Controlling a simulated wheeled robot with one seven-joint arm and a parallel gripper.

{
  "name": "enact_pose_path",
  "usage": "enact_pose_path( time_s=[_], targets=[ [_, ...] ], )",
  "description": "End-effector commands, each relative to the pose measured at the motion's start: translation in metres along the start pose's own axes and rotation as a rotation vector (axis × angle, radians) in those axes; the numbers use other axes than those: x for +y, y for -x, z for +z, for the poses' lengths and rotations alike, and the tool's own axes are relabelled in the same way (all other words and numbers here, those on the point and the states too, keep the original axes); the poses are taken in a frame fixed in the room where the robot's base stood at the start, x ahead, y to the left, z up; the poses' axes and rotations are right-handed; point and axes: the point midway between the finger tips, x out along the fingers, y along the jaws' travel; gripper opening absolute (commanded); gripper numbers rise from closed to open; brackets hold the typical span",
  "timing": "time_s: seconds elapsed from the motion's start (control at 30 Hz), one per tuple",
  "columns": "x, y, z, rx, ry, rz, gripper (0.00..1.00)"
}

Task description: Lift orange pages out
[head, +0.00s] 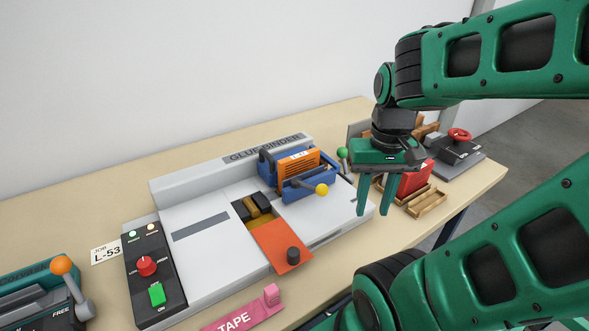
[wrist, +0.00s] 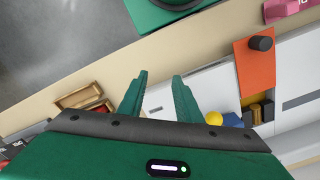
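The orange pages (head: 297,166) stand upright as a thick block in a blue clamp (head: 311,190) on the glue binder (head: 197,238). The pages are hidden there.
An orange plate with a black knob (head: 282,245) lies at the binder's front. A red block (head: 413,180), a wooden tray (head: 426,203) and a device with a red knob (head: 458,148) are at right. A control panel (head: 150,279) and pink tape holder (head: 245,312) are left and front.

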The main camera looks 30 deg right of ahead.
Motion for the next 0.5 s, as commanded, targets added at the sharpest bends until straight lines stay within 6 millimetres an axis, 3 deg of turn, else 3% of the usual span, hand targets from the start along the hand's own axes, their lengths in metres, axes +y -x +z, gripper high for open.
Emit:
enact_pose_path(
  time_s=[0.17, 0.33, 0.5],
  targets=[
    [0.004, 0.009, 0.006, 0.013, -0.023, -0.007, 0.36],
    [-0.012, 0.030, -0.024, 0.016, -0.157, -0.004, 0.36],
    [-0.043, 0.061, -0.066, 0.019, -0.381, -0.003, 0.36]
  ],
)
